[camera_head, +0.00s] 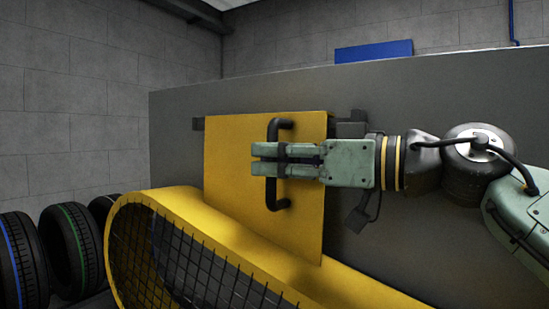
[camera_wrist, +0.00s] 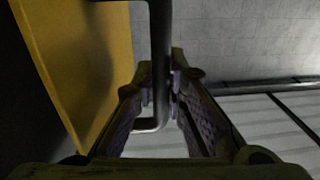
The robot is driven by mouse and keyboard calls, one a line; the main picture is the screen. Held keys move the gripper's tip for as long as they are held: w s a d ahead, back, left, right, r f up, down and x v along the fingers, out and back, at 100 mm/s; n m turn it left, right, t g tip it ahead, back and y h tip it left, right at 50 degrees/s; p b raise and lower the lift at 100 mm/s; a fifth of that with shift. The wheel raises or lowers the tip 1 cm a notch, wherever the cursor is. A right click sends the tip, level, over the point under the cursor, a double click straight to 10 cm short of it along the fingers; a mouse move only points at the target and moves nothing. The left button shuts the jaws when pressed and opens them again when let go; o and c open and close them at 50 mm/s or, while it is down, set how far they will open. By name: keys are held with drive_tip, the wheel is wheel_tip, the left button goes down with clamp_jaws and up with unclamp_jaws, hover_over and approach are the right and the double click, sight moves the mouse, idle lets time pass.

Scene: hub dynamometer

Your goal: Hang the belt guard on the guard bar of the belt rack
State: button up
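The belt guard appears to be the flat yellow plate (camera_head: 232,165) with a black upright handle (camera_head: 279,203) on its face. It stands upright before a grey panel. In the wrist view the yellow plate (camera_wrist: 85,55) is at the left and the handle (camera_wrist: 160,40) runs between the fingers. My gripper (camera_head: 268,160) reaches in from the right and looks shut on the handle near its middle.
A large curved yellow frame with black mesh (camera_head: 200,265) fills the lower foreground, close to the plate's lower edge. Tyres (camera_head: 72,245) stand at the lower left. The grey panel (camera_head: 420,90) extends behind the plate and my arm. A blue object (camera_head: 373,51) shows above the panel.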

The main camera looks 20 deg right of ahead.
drive_tip(key=o, duration=0.5)
drive_tip(key=shift+f, duration=0.1)
drive_tip(key=v, duration=0.7)
drive_tip(key=shift+s+d, duration=0.15)
drive_tip(key=shift+s, duration=0.1)
drive_tip(key=shift+s, duration=0.1)
